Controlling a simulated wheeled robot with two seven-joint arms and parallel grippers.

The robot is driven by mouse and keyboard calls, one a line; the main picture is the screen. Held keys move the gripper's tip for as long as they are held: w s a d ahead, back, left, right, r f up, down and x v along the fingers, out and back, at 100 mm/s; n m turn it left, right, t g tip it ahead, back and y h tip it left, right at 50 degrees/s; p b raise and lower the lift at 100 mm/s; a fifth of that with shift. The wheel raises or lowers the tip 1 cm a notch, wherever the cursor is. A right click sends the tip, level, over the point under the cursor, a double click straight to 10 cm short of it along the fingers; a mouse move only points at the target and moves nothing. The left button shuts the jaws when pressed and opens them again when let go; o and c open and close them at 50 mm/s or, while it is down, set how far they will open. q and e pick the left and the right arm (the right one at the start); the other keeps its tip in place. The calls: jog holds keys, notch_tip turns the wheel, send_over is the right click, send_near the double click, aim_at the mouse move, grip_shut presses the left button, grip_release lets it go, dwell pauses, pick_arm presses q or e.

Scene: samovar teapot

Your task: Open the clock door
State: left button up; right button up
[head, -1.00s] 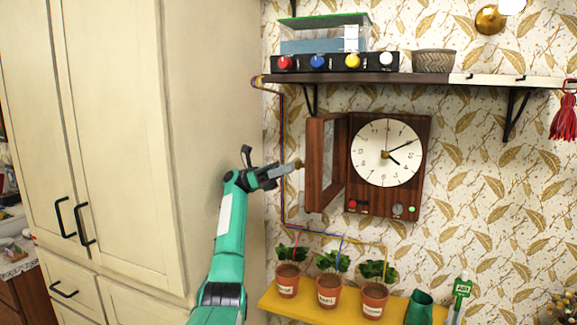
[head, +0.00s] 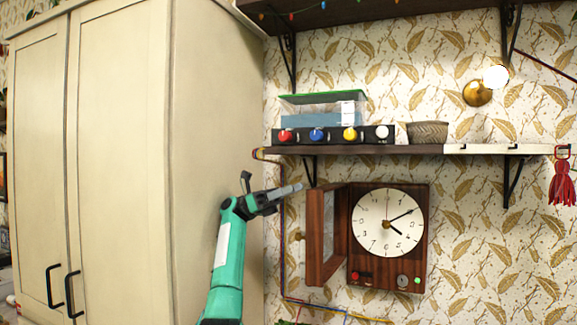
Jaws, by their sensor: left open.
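The wall clock (head: 388,268) has a dark wooden case, a white round dial and small buttons below the dial. Its wooden door (head: 326,236), with a glass pane, stands swung open to the left and juts out from the case. A small round brass-coloured knob (head: 298,236) shows at the door's left edge. My left gripper (head: 289,191) is open, empty and up by the door's upper left corner, above the knob. It appears apart from the door, though the depth gap is hard to tell. My right gripper is not in view.
A shelf (head: 400,150) above the clock holds a panel with coloured knobs (head: 335,135), a clear green-topped box (head: 320,106) and a woven bowl (head: 428,132). A tall cream cabinet (head: 215,150) stands close on the left. Cables run down the wall behind the gripper.

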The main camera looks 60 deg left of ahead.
pick_arm(q)
notch_tip(320, 180, up, 7)
jog(key=p, duration=0.1)
jog(key=shift+f, duration=0.15)
dwell(0.4)
